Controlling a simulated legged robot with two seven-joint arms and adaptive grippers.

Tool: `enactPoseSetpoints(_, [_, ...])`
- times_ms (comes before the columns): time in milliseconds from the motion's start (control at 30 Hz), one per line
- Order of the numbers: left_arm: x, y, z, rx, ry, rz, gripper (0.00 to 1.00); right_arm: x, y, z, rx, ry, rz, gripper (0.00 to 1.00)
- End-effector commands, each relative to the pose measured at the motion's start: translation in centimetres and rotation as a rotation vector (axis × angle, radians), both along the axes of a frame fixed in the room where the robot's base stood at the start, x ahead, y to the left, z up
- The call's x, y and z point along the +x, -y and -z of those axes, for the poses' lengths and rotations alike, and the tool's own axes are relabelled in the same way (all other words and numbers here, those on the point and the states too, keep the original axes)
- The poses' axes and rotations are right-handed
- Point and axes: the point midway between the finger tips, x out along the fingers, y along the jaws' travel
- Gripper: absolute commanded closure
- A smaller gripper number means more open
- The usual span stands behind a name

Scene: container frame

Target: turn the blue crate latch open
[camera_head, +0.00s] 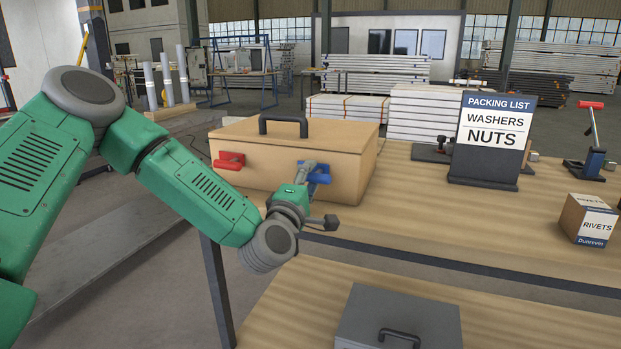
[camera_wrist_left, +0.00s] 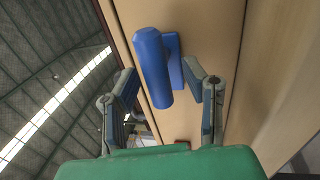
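The wooden crate (camera_head: 345,160) stands on the table with its lid down and a dark handle on top. The blue latch (camera_head: 320,177) is on its front face at the right; it fills the middle of the left wrist view (camera_wrist_left: 152,66), its cylindrical grip slanting slightly. My left gripper (camera_head: 308,170) is at the blue latch. In the left wrist view its two fingers (camera_wrist_left: 160,75) are apart, one on each side of the blue grip, with a gap on the right side. Contact on the left side cannot be told. My right gripper is not in view.
A red latch (camera_head: 228,161) is on the crate's front at the left. A packing list sign (camera_head: 490,140), a rivets box (camera_head: 588,220) and a red-handled tool (camera_head: 590,150) stand to the right. A grey case (camera_head: 400,312) lies on the nearer, lower surface.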

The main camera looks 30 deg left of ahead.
Motion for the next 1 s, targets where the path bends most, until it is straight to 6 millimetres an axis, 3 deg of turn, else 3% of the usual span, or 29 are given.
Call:
enactPoseSetpoints(400, [-7.4,1.7,1.8,-0.003,-0.004,0.001,0.61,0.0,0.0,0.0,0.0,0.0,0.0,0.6])
enactPoseSetpoints(600, [-10.1,2.3,2.4,-0.003,-0.001,0.001,0.61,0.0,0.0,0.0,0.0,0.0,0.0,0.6])
enactPoseSetpoints(1000, [-10.9,2.4,2.5,-0.003,0.001,-0.001,0.61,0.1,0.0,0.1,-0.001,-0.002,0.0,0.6])
